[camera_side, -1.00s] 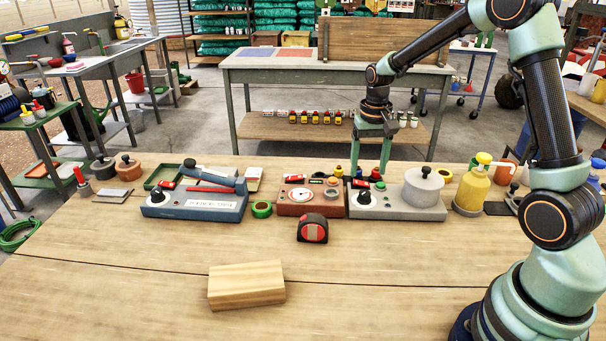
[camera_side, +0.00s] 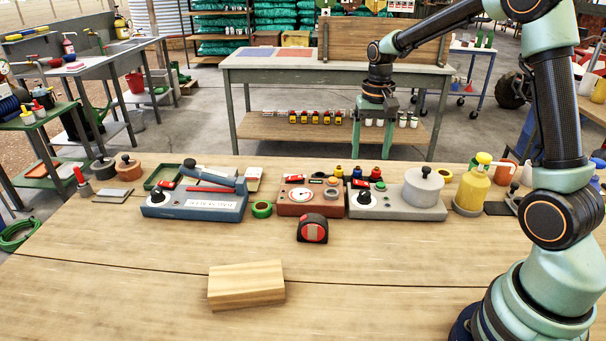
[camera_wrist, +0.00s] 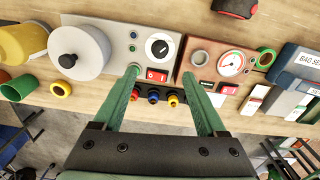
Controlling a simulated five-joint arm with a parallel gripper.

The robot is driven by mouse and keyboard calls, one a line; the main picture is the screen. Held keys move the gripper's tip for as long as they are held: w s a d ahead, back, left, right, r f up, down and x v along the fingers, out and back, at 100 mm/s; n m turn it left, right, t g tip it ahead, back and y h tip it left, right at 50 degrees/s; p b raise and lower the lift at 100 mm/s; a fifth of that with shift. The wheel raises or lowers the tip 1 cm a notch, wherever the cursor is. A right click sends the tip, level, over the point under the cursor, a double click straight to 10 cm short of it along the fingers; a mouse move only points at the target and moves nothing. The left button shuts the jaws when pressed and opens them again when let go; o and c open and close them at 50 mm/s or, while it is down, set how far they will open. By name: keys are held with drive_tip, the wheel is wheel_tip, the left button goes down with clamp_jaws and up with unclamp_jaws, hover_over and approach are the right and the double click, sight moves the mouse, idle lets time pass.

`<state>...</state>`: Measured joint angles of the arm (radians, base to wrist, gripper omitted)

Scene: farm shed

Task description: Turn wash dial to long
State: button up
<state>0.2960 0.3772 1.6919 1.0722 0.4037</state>
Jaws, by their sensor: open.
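A grey unit (camera_side: 425,213) with a round lidded pot stands on the bench, and also shows in the wrist view (camera_wrist: 117,83). It carries a black dial knob (camera_side: 364,199) on a white face, also seen in the wrist view (camera_wrist: 159,47). The knob's markings are too small to read. No wash label is legible, so I cannot confirm which dial it is. My gripper (camera_side: 371,166) is open and empty above the back of the units. In the wrist view its fingertips (camera_wrist: 160,75) are spread, with the dial beyond the gap between them, untouched.
A brown gauge unit (camera_side: 297,209) and a blue sealer unit (camera_side: 190,208) with another dial (camera_side: 158,197) stand left. A tape measure (camera_side: 312,228) and wooden block (camera_side: 246,285) are in front. A yellow bottle (camera_side: 472,190) stands right. The front bench is mostly clear.

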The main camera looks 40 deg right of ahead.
sight(365, 192)
wheel_tip(365, 192, down, 12)
drive_tip(key=shift+r, duration=0.15)
idle(0.3)
